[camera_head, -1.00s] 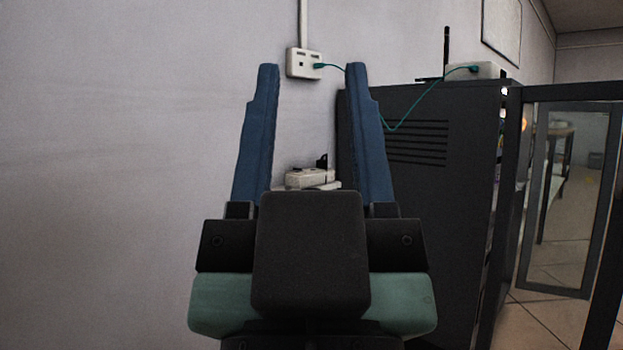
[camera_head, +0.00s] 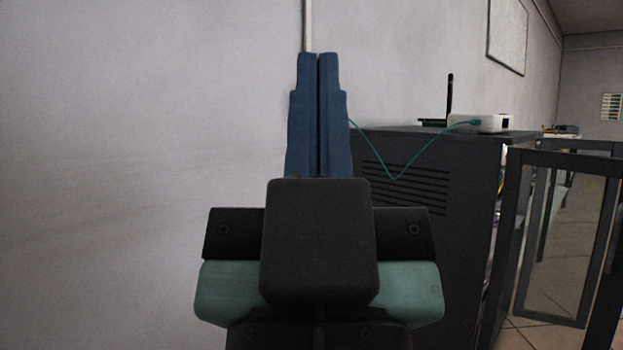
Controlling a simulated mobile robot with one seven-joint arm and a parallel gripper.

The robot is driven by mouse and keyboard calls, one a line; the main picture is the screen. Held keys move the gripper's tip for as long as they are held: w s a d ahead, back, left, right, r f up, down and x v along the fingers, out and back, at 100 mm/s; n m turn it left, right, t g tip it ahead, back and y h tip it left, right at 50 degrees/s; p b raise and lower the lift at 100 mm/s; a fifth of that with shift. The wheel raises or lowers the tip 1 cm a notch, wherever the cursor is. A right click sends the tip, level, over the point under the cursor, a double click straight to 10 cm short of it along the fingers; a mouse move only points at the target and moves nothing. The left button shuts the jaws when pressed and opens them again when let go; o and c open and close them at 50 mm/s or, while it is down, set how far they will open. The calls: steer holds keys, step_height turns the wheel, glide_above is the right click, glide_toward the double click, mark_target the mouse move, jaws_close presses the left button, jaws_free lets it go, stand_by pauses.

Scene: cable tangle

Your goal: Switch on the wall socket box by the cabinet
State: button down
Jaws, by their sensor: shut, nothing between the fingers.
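My gripper (camera_head: 318,56) points up and away at the wall, its two blue fingers pressed together with nothing between them. The wall socket box is hidden behind the fingers; its white conduit (camera_head: 308,25) runs down the wall to just above the fingertips. I cannot see the switch or tell its state, nor whether the fingers touch the box. The dark cabinet (camera_head: 405,230) with slotted vents stands to the right of the fingers. A teal cable (camera_head: 394,178) comes out from behind the fingers and sags in front of the cabinet.
A white router (camera_head: 490,124) with a black antenna sits on the cabinet, and the teal cable plugs into it. A framed glass door (camera_head: 565,235) stands open at the right. The wall to the left is bare.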

step_height(320, 180, up, 52)
steer(key=p, duration=4.9)
steer(key=shift+f, duration=0.15)
